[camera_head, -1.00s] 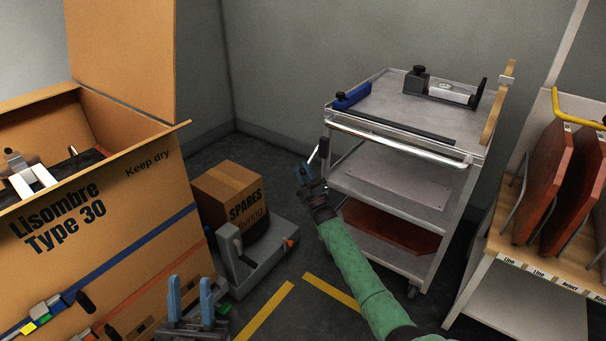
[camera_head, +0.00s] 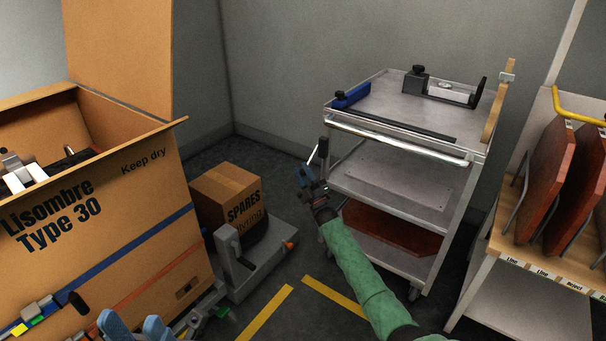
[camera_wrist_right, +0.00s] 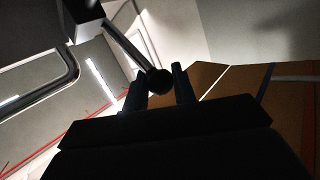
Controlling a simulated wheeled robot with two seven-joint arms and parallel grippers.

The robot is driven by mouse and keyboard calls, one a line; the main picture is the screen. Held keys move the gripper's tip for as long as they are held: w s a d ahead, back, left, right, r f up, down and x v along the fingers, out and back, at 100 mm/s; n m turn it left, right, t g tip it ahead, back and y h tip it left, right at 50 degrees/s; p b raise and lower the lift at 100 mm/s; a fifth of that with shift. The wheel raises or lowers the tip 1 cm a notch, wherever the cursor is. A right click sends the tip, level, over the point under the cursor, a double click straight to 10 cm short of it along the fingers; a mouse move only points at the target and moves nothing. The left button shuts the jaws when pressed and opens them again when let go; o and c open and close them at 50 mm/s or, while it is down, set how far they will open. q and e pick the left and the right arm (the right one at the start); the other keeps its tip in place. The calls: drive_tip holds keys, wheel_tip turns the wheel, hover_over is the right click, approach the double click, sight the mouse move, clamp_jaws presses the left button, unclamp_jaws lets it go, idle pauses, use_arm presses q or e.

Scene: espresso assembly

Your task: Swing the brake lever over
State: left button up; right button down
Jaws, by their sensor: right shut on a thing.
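The brake lever is a thin rod with a dark ball knob (camera_wrist_right: 159,82), seen in the right wrist view. Its rod runs up and left from the knob to a dark block (camera_wrist_right: 84,10). My right gripper (camera_wrist_right: 160,88) has its two fingers on either side of the knob and is shut on it. In the head view this gripper (camera_head: 308,176) is at the left side of the steel cart (camera_head: 400,140), below its handle bar; the lever there is small and partly hidden. My left gripper (camera_head: 136,325) is low at the bottom edge, its blue fingers apart with nothing seen between them.
A large cardboard box (camera_head: 110,230) stands at the left. A smaller SPARES box (camera_head: 227,190) sits on a grey low platform (camera_head: 262,270) beside my right forearm. A rack with red-brown panels (camera_head: 545,185) stands at the right. Yellow-marked floor lies in front.

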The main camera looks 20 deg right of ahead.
drive_tip(key=shift+d+f, duration=0.1)
drive_tip(key=shift+f, duration=0.1)
drive_tip(key=c, duration=1.2)
unclamp_jaws()
drive_tip(key=shift+o, duration=0.2)
drive_tip(key=v, duration=0.7)
drive_tip(key=shift+s+f+p, duration=0.25)
drive_tip(key=shift+p, duration=0.05)
drive_tip(key=shift+d, duration=0.1)
